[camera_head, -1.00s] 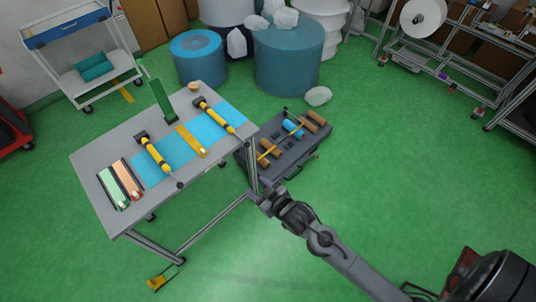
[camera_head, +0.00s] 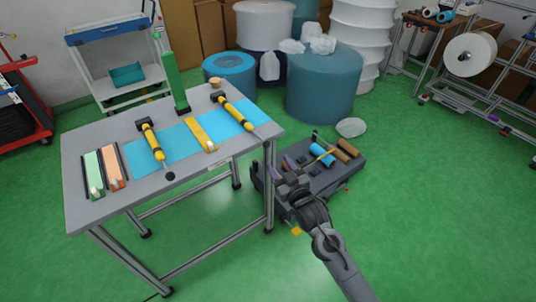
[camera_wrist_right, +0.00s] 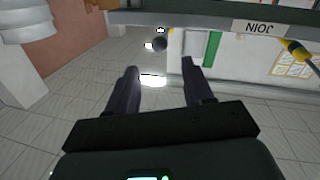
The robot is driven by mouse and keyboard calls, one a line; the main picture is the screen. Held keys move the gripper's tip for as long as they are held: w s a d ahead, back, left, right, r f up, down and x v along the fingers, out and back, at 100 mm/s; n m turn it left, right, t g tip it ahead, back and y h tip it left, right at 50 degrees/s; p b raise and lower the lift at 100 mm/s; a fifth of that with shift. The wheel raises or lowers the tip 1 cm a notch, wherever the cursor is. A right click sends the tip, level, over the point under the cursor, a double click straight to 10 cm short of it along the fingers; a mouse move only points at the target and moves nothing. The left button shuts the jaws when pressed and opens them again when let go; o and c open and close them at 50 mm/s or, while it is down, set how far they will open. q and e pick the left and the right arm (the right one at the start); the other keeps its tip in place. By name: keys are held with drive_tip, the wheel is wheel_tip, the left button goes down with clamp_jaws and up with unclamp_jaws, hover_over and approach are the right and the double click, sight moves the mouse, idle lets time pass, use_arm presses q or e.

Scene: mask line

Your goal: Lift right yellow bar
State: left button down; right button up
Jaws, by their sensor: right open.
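The right yellow bar (camera_head: 236,110), with a black block at its far end and a dark tip towards the front edge, lies on a blue mat on the table. A similar left yellow bar (camera_head: 152,141) lies further left. My right gripper (camera_head: 278,168) is beyond the table's right front corner, apart from both bars. In the wrist view its two dark fingers (camera_wrist_right: 162,72) are spread with nothing between them. A yellow bar end (camera_wrist_right: 298,50) shows there at the upper right; I cannot tell which bar. My left gripper is out of view.
The grey table (camera_head: 98,212) also holds a flat yellow strip (camera_head: 201,134), green and orange strips, and a green upright block (camera_head: 174,82). A dark case (camera_head: 318,180) with rolls lies on the floor behind my right gripper. Green floor is free at right.

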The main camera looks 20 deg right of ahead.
sight(268, 145)
drive_tip(key=w+b, duration=0.1)
drive_tip(key=w, duration=0.2)
drive_tip(key=w+b, duration=0.1)
drive_tip(key=w, duration=0.2)
drive_tip(key=w+b, duration=0.1)
drive_tip(key=w, duration=0.2)
drive_tip(key=shift+w+a, duration=0.25)
drive_tip(key=shift+w, duration=0.7)
drive_tip(key=c, duration=0.4)
clamp_jaws()
